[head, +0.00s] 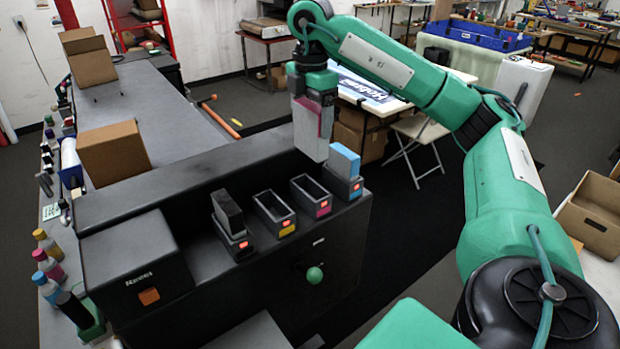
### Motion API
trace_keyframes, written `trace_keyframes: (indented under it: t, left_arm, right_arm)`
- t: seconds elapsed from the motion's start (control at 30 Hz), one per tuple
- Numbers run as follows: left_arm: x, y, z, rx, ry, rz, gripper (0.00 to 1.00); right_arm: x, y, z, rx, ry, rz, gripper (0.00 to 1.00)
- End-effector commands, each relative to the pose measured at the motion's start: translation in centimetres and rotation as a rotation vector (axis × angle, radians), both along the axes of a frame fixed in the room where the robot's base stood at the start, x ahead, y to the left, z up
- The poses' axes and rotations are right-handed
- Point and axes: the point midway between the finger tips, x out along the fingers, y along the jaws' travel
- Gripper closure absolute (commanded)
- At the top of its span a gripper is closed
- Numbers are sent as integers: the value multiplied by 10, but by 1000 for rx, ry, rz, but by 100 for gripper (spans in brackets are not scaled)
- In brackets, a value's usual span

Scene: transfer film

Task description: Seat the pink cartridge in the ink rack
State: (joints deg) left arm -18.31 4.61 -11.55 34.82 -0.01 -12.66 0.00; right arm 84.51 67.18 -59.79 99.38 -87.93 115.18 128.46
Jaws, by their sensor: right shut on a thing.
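My right gripper (315,145) is shut on the pink cartridge (326,122). Only a pink strip of it shows between the pale fingers, which hide the rest. They are above and behind the rack slots, near the blue cartridge. The ink rack has a row of dark slots along the machine's front ledge. The pink-marked slot (323,208) and the yellow-marked slot (288,229) are empty. A black cartridge (226,212) stands in the leftmost slot, and a blue cartridge (344,160) stands in the rightmost slot. My left gripper is not in view.
The blue cartridge stands up close to the pink-marked slot. A dark box-shaped housing (130,262) rises left of the rack. A green-knobbed lever (314,275) sticks out of the front below the slots. A cardboard box (113,151) sits on the machine behind.

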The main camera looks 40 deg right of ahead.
Motion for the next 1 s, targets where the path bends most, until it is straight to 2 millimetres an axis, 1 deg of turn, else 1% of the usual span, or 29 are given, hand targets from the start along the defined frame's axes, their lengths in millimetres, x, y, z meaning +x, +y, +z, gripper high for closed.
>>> trace_keyframes:
  t: [0.03, 0.1, 0.17, 0.3, 0.37, 0.47, 0.7, 0.8, 1.0]
  left_arm:
    - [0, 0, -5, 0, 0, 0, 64]
    - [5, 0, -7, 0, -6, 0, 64]
    - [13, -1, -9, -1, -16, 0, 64]
    - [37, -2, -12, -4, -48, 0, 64]
    - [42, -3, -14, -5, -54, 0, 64]
    - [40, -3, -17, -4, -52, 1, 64]
    - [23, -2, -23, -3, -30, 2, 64]
    - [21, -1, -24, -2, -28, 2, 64]
    - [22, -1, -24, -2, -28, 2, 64]
  right_arm:
    - [0, 0, -11, 0, 3, 1, 48]
    - [0, 1, -20, 1, 3, 2, 48]
    - [0, 1, -28, 0, 2, 2, 48]
    - [0, 0, -47, 0, 3, 1, 48]
    - [0, 1, -55, 1, 3, 2, 48]
    - [0, 0, -68, 0, 2, 2, 48]
    - [0, 0, -96, 0, 2, 2, 48]
    - [0, 1, -103, 1, 1, 2, 48]
    - [0, 1, -110, 0, -1, 2, 48]
